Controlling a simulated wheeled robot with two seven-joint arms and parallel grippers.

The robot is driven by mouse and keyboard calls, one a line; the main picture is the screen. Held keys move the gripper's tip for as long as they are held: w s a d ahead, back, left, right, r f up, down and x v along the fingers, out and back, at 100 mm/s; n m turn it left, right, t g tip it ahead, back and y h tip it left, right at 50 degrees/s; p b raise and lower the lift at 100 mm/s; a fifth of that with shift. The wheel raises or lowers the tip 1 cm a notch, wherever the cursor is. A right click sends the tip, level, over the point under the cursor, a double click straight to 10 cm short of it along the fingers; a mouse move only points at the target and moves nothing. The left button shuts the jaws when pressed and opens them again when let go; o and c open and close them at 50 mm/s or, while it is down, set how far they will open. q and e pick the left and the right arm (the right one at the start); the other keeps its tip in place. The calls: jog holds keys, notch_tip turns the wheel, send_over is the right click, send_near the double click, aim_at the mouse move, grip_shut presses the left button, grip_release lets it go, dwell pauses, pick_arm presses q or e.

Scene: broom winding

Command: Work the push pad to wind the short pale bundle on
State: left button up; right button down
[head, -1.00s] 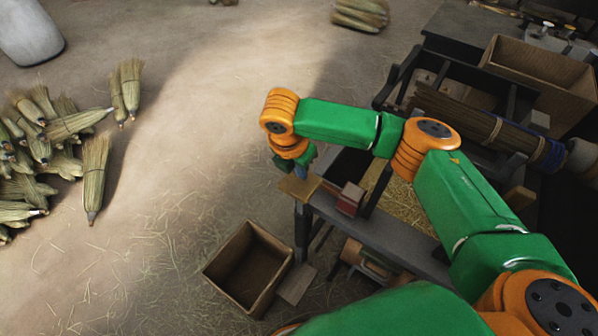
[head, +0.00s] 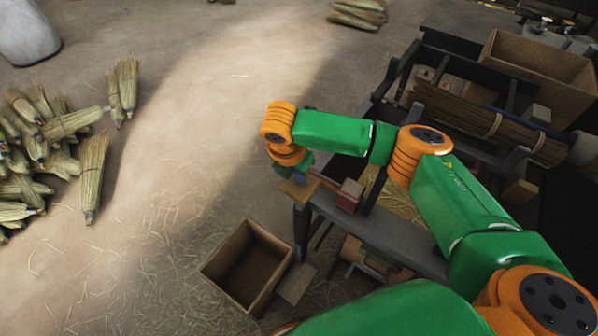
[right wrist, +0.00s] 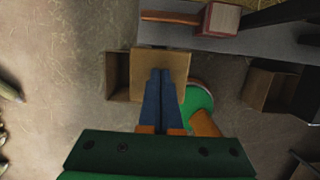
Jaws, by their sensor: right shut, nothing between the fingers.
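The push pad (head: 291,193) is a tan wooden square at the near end of the grey bench. My right gripper (head: 299,178) is down at it. In the right wrist view my right gripper (right wrist: 161,72) has its two blue fingers shut together, empty, over the pad (right wrist: 179,62). I cannot tell if the tips press on it. A long brown straw bundle (head: 455,108) with pale ties lies in the dark machine at the right. A blue strip (head: 515,121) runs along it. I cannot single out a short pale bundle there. My left gripper is out of view.
An open wooden box (head: 247,265) stands on the floor beside the bench (head: 385,232). A red block (head: 350,195) sits on the bench near the pad. Several finished brooms (head: 45,140) lie at the left. The middle floor is clear.

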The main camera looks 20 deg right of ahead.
aim_at(297, 186)
jog(key=shift+s+f+b, duration=0.1)
jog(key=shift+f+b, duration=1.15)
jog(key=shift+f, duration=1.8)
jog(key=shift+r, duration=0.1)
notch_tip(297, 186, up, 10)
jog(key=p, duration=1.2)
jog(key=shift+r, duration=0.1)
jog(key=shift+f+b, duration=0.3)
jog(key=shift+b, duration=0.05)
